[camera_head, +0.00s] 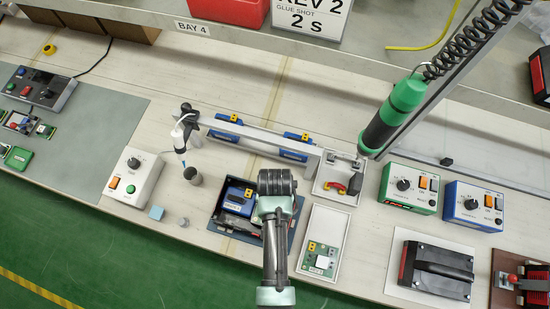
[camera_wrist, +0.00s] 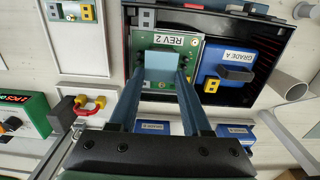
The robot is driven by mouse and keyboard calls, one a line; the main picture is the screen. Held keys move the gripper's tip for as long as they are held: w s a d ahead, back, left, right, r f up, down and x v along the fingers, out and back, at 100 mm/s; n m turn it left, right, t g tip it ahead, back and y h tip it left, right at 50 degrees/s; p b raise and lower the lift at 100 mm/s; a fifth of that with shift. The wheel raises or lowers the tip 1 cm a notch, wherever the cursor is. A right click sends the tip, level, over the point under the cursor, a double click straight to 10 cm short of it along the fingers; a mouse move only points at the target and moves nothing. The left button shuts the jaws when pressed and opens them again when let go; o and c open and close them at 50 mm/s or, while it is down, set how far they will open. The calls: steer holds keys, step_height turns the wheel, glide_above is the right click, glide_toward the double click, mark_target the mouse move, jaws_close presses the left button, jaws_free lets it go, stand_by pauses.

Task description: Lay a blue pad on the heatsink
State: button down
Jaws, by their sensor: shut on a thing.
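My gripper (camera_wrist: 163,76) is shut on a light blue pad (camera_wrist: 162,62) in the wrist view. The pad is between the fingertips, over a green board (camera_wrist: 193,49) labelled REV 2. The board is inside a black open housing (camera_wrist: 281,55), beside a blue block (camera_wrist: 233,61) marked GRADE A. The heatsink cannot be made out; the pad covers the middle of the board. I cannot tell whether the pad touches what is below. In the head view my arm hides the fingers and board, while the housing (camera_head: 226,224) and blue block (camera_head: 236,193) show to its left.
A light blue piece (camera_head: 156,212) and a small grey cylinder (camera_head: 183,222) are on the bench left of the housing. A white tray (camera_head: 338,222) with another green board (camera_head: 318,256) is to the right. A green-and-black driver (camera_head: 392,115) hangs at the back right.

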steer(key=shift+f, duration=0.2)
jaws_free()
stand_by(0.5)
steer(key=shift+r, duration=0.1)
step_height(320, 180, up, 6)
steer(key=p, duration=0.6)
stand_by(0.7)
